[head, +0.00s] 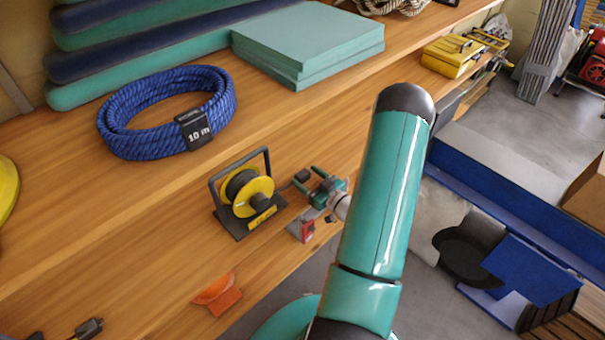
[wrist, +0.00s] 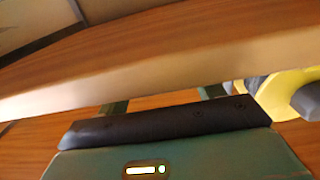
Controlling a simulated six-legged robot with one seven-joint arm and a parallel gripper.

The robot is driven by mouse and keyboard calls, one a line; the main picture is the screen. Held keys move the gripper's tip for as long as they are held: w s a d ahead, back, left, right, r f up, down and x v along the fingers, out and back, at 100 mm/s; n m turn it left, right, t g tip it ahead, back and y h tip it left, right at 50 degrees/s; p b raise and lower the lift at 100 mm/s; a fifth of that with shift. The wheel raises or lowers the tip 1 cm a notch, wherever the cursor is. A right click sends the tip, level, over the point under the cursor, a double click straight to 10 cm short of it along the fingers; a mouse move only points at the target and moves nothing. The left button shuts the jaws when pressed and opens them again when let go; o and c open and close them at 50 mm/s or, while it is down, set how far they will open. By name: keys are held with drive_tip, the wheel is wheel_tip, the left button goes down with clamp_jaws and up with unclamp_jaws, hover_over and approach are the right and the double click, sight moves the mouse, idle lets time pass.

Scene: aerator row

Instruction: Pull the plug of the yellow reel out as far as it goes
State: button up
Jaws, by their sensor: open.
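The yellow reel (head: 259,187) stands upright in a black frame on the lower wooden shelf in the head view. Its yellow edge and a grey part also show at the right of the wrist view (wrist: 278,92). The dark plug (head: 302,175) is just right of the reel, with a short dark lead towards it. My gripper (head: 304,177) is open, its two green fingers pointing left towards the reel, with the plug near or between the tips. I cannot tell whether they touch it. In the wrist view the fingers (wrist: 163,101) are mostly hidden behind the gripper body.
A blue rope coil (head: 165,112) and green boards (head: 310,45) lie on the raised shelf behind. An orange piece (head: 218,293) and another dark connector (head: 90,327) are at the front. A red and grey item (head: 306,230) sits below my gripper near the edge.

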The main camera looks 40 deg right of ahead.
drive_tip(key=shift+w, duration=1.35)
